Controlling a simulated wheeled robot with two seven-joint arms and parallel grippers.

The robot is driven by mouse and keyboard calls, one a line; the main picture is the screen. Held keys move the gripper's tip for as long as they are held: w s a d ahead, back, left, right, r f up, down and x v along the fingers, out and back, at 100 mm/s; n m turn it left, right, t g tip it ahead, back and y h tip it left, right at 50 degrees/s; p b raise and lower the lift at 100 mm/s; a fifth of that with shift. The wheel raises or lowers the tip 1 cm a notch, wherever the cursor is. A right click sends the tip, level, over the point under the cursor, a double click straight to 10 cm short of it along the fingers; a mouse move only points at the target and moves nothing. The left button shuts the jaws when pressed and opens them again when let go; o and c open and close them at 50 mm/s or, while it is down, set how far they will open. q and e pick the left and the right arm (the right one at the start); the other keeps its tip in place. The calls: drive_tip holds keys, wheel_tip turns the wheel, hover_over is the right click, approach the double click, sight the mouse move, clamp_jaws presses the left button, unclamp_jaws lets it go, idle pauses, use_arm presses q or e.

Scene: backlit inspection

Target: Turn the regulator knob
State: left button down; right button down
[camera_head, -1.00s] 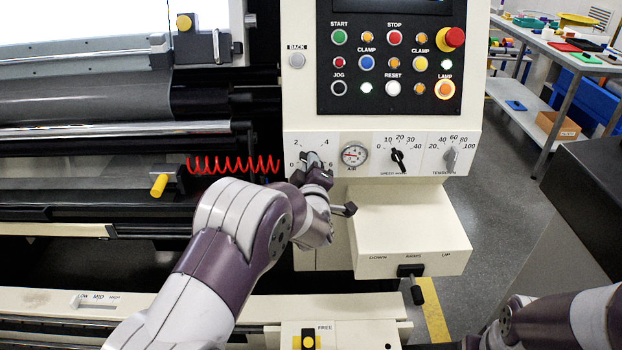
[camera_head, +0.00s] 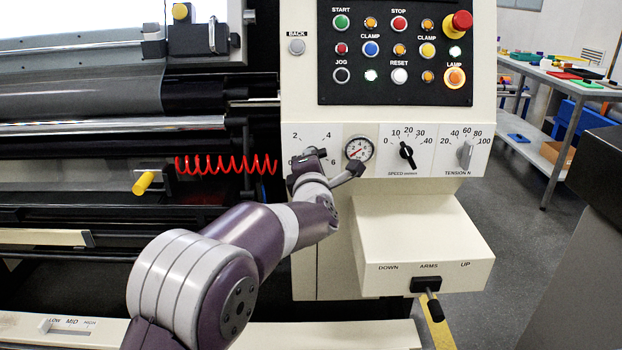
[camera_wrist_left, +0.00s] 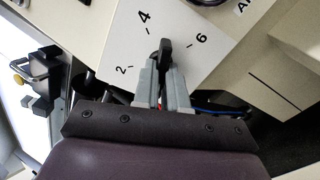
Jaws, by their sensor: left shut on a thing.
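The black regulator knob (camera_wrist_left: 165,46) sits on a white dial plate marked 2, 4 and 6 in the left wrist view. Its visible end points between the 4 and the 6. My left gripper (camera_wrist_left: 164,75) is shut on it, one grey finger on each side. In the head view my left gripper (camera_head: 308,160) is at the dial plate (camera_head: 322,134) and hides most of the knob. A round air gauge (camera_head: 358,149) with a red needle is just right of the dial. My right gripper is out of view.
The speed knob (camera_head: 407,152) and tension knob (camera_head: 465,153) are right of the gauge. A button panel (camera_head: 385,60) is above. A cream box (camera_head: 420,235) with an arms lever (camera_head: 430,300) juts out below. A red coiled hose (camera_head: 225,165) hangs at left.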

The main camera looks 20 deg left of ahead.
use_arm(q)
drive_tip(key=shift+r+n+b, duration=0.1)
drive_tip(key=shift+n+b, duration=1)
drive_tip(key=shift+b, duration=0.15)
drive_tip(key=c, duration=1.2)
unclamp_jaws()
drive_tip(key=v, duration=1.2)
drive_tip(key=shift+s+d, duration=0.1)
drive_tip(key=shift+s, duration=0.25)
